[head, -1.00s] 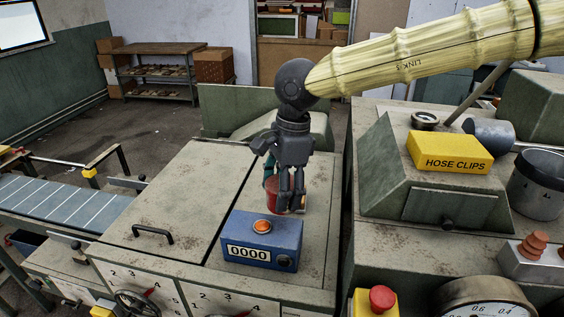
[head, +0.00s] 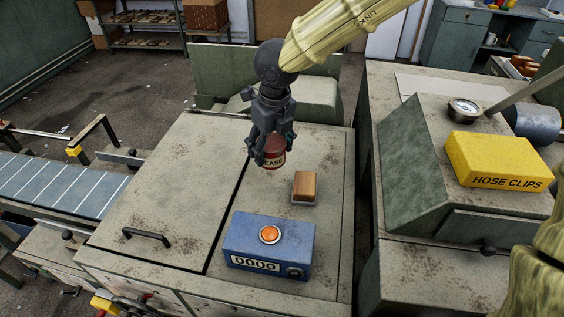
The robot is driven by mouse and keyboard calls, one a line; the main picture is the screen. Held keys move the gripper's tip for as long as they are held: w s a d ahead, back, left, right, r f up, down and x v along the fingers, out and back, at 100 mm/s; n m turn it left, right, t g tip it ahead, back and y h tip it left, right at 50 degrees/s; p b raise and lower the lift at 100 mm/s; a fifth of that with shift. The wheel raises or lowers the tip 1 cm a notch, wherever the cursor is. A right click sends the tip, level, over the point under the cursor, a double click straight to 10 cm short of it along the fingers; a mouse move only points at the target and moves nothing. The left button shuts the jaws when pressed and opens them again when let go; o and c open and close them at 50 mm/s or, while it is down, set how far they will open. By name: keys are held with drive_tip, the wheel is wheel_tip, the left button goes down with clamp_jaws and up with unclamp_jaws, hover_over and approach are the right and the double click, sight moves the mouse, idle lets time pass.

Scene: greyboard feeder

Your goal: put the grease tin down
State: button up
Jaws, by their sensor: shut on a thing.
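The grease tin (head: 273,152) is a small red tin with a pale label reading "EASE". My gripper (head: 270,145) points down and is shut on it, with fingers on both sides. The tin is over the grey machine top (head: 185,175), behind the blue counter box and close to the seam between two panels. I cannot tell for sure whether its base touches the surface. The fingers hide part of the tin.
A blue counter box (head: 255,247) with an orange button stands in front. A brown block-shaped brush (head: 305,187) lies right of the tin. A handle (head: 147,236) rises at the left. A yellow hose clips box (head: 499,160) sits on the right-hand machine. The left panel is mostly clear.

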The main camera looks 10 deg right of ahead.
drive_tip(key=shift+w+a+f+m, duration=0.15)
drive_tip(key=shift+w+a+f, duration=0.1)
drive_tip(key=shift+f, duration=0.3)
drive_tip(key=shift+w+a+f+m, duration=0.1)
drive_tip(key=shift+w+f+m, duration=0.1)
drive_tip(key=shift+f, duration=0.35)
drive_tip(key=shift+w+d, duration=0.1)
drive_tip(key=shift+w, duration=0.2)
drive_tip(key=w+d+p, duration=0.1)
drive_tip(key=w+d, duration=0.1)
drive_tip(key=w, duration=0.2)
drive_tip(key=w+d+p, duration=0.2)
drive_tip(key=w, duration=0.2)
drive_tip(key=w+d+f+p, duration=0.1)
drive_tip(key=w+d+p, duration=0.1)
drive_tip(key=w, duration=0.2)
drive_tip(key=shift+w+d, duration=0.2)
drive_tip(key=shift+d, duration=0.1)
drive_tip(key=shift+w+d+f+p, duration=0.25)
drive_tip(key=shift+w+p, duration=0.05)
drive_tip(key=shift+w, duration=0.2)
drive_tip(key=shift+f+p, duration=1)
drive_tip(key=shift+f, duration=0.75)
drive_tip(key=shift+f, duration=0.1)
drive_tip(key=o, duration=1.1)
drive_tip(key=shift+o, duration=0.2)
